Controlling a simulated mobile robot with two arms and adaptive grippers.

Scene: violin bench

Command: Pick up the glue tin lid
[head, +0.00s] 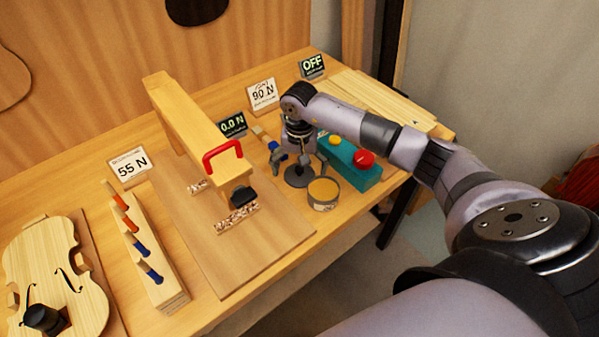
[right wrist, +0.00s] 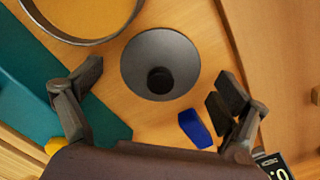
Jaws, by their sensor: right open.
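The glue tin lid, a dark grey disc with a black knob, lies on the bench in the head view (head: 297,177) and in the right wrist view (right wrist: 140,58). The glue tin (head: 323,193) stands open beside it with amber glue inside; its rim shows in the right wrist view (right wrist: 55,30). My right gripper (head: 294,154) points down above the lid. In the right wrist view its open fingers (right wrist: 155,92) stand apart on either side of the knob's line, with nothing between them gripped. My left gripper is not in view.
A teal box (head: 348,168) with a red button stands right of the lid. A blue-handled tool (head: 277,155) lies close on the left. A wooden press with a red handle (head: 222,150) stands further left.

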